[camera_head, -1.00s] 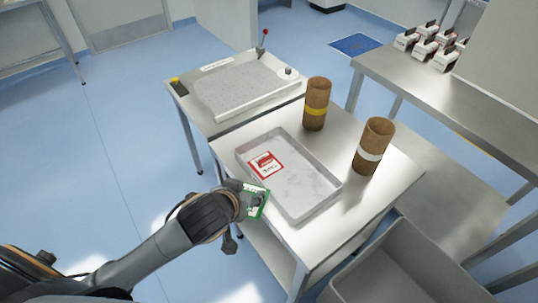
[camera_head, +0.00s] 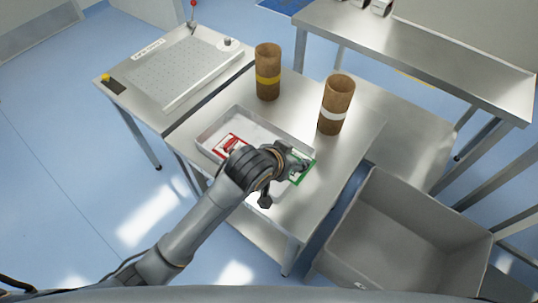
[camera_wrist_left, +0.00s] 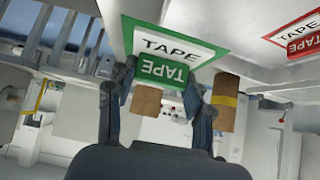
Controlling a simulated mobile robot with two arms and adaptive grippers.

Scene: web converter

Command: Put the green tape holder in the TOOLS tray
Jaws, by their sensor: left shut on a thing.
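In the left wrist view, the green holder (camera_wrist_left: 170,44) reads TAPE and sits between the fingertips of the left gripper (camera_wrist_left: 160,78). A grey metal tray (camera_head: 276,127) lies on the steel table, and the gripper and holder are over its right end. I see no TOOLS label on it. A red tape holder (camera_head: 229,146) lies inside the tray's left part; it also shows in the left wrist view (camera_wrist_left: 300,36). My arm hides the tray's near side.
Two brown tubes, one with a yellow band (camera_head: 267,72) and one with a white band (camera_head: 336,104), stand behind the tray. A cutting board (camera_head: 172,75) is on the left table. A large grey bin (camera_head: 405,235) stands at the lower right. A steel bench (camera_head: 420,50) runs behind.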

